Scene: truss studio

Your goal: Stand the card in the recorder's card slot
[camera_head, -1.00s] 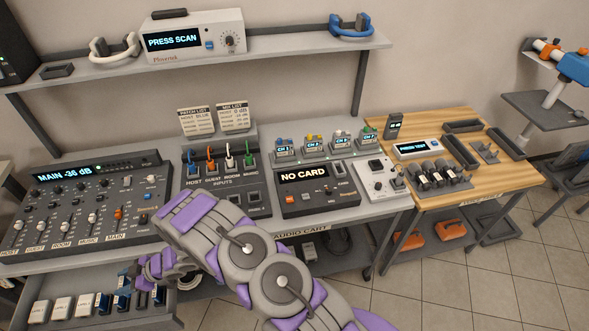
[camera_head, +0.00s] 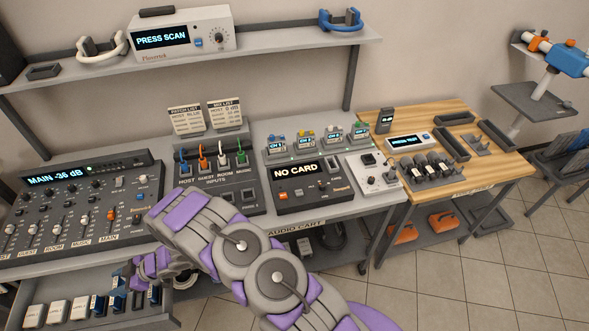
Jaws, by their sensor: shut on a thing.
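The recorder (camera_head: 311,199) is a dark box on the cart, and its screen reads NO CARD. It has small dark openings and buttons right of the screen; I cannot tell which is the card slot, and no card shows standing in it. My gripper (camera_head: 128,272) is at the lower left, above the open drawer, partly hidden by my forearm. It is shut on a card, seen as a small dark-blue piece (camera_head: 118,270) at the fingertips. Several white cards (camera_head: 57,313) and blue cards (camera_head: 98,304) stand in the drawer (camera_head: 118,324) below.
The mixer (camera_head: 80,210) is behind the drawer. The input panel (camera_head: 217,185) stands between the mixer and the recorder, and a small white unit (camera_head: 374,177) adjoins the recorder on the right. A wooden table (camera_head: 490,155) is farther right. An overhead shelf (camera_head: 270,53) spans the back.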

